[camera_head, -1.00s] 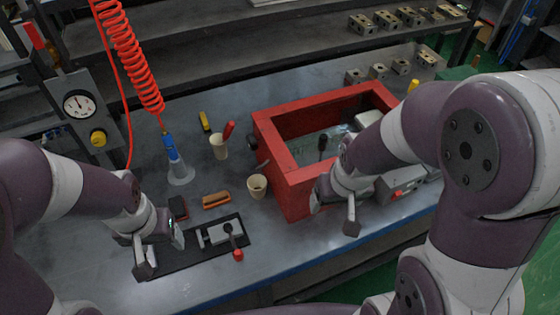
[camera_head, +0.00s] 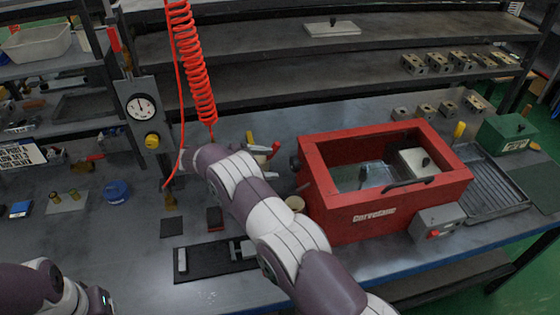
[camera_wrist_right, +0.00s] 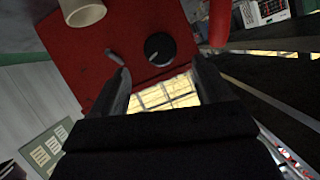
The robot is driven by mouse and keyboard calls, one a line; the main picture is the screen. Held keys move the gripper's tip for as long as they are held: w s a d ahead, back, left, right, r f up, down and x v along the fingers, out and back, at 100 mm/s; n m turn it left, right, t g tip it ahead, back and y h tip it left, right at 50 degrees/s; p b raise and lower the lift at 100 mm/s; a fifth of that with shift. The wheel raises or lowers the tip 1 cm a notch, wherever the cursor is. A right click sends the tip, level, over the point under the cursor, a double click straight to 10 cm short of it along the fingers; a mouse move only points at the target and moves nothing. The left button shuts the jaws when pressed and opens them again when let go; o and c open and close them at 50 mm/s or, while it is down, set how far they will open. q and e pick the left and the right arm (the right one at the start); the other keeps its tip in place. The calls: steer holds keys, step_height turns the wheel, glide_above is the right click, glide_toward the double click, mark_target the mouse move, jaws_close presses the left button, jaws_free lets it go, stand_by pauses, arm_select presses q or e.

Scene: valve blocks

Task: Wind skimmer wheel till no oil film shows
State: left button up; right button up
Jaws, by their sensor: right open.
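The red tank (camera_head: 345,225) stands on the bench, right of centre. A black round knob (camera_head: 294,162) sits on its left wall and also shows in the right wrist view (camera_wrist_right: 159,49), beside a small grey lever (camera_wrist_right: 115,57). My right gripper (camera_head: 270,163) is open and empty, pointing at that wall; its fingers (camera_wrist_right: 165,85) show apart in the wrist view, short of the knob. Liquid (camera_head: 372,177) shows inside the tank, but I cannot tell whether it bears an oil film. My left arm shows at bottom left, its gripper out of frame.
A cream cup (camera_head: 295,203) stands close to the tank's left wall, partly behind my right arm. A red coiled hose (camera_head: 195,75) hangs above. A black fixture plate (camera_head: 210,262) lies in front. A ribbed tray (camera_head: 490,185) and green box (camera_head: 507,132) stand at right.

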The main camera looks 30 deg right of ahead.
mark_target(291, 164)
steer(key=x, duration=0.2)
steer(key=p+x, duration=0.1)
steer(key=x, duration=0.1)
steer(key=p+x, duration=0.1)
steer(key=x, duration=0.1)
steer(key=shift+s+d+r, duration=0.15)
steer(key=shift+d, duration=0.2)
steer(key=shift+d+f, duration=0.25)
steer(key=shift+d, duration=0.05)
steer(key=c, duration=1)
